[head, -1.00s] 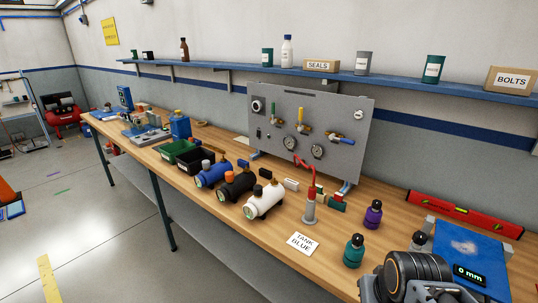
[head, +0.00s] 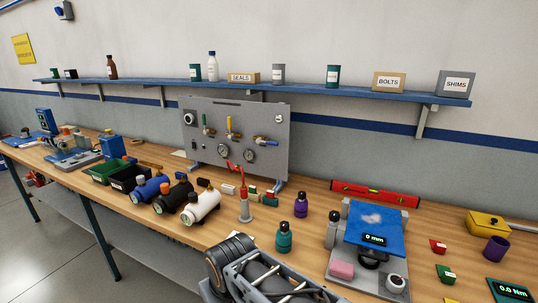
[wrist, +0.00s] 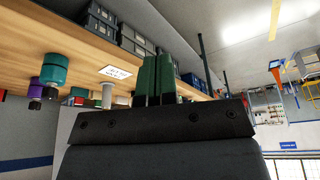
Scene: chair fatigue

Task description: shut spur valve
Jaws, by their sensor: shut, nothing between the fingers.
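A grey panel (head: 270,115) stands at the back of the workbench in the head view. It carries a green-handled valve (head: 205,121), a yellow-handled valve (head: 229,123) and a blue-handled valve (head: 262,139). The green and yellow handles stand about upright; the blue one lies roughly sideways. I cannot read which one is the spur valve. Two gauges (head: 223,150) sit below them. My gripper (wrist: 157,60) shows in the wrist view, its green fingers together and empty, apart from the valves. It is not visible in the head view; only my arm shows at the bottom.
On the bench before the panel are blue, black and white cylinders (head: 203,207), a red-handled pump (head: 245,207), and teal (head: 284,237) and purple bottles (head: 301,204). A blue-topped scale (head: 372,228) stands right. A red level (head: 375,194) lies behind. A shelf (head: 300,88) runs above.

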